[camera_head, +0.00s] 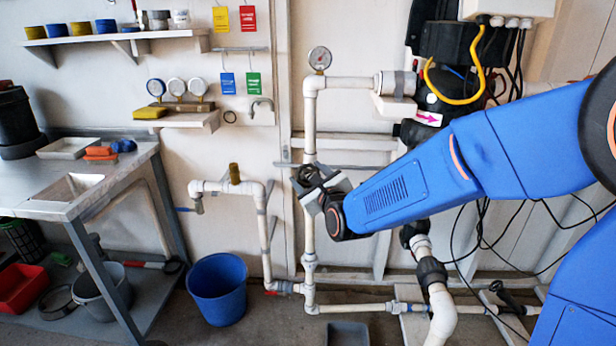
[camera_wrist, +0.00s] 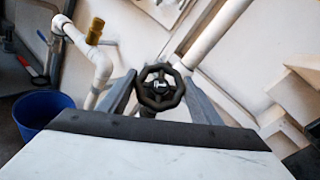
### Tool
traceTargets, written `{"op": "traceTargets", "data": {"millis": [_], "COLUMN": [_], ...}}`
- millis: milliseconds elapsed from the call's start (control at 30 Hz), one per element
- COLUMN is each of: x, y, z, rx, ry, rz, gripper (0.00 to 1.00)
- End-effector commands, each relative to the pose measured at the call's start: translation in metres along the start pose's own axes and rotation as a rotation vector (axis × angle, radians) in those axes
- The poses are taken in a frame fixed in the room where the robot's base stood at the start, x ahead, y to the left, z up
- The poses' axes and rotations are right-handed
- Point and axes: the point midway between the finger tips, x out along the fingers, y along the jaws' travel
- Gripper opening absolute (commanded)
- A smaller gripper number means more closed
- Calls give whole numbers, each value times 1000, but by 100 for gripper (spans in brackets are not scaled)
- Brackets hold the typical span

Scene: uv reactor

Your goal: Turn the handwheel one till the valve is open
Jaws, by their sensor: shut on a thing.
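The handwheel (camera_wrist: 160,87) is small, black and spoked. It sits between the two fingers of my gripper (camera_wrist: 158,92) in the wrist view. In the head view my gripper (camera_head: 318,186) is at the vertical white pipe (camera_head: 310,130), below the round gauge. My gripper is shut on the handwheel. The gripper and my blue arm hide most of the wheel and the valve behind it in the head view. I cannot tell how far the valve is turned.
A blue bucket (camera_head: 218,289) stands on the floor at the lower left of the pipe. A white pipe with a brass fitting (camera_head: 234,173) runs left of my gripper. A steel sink table (camera_head: 75,185) is at the far left. Cables (camera_head: 480,235) hang at the right.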

Motion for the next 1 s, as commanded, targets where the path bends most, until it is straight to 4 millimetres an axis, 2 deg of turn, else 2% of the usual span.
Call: {"op": "traceTargets", "data": {"millis": [500, 1000], "x": [0, 0], "y": [-1, 0], "z": [0, 1], "rx": [-218, -327], "ry": [0, -2], "rz": [218, 331], "gripper": [36, 36]}}
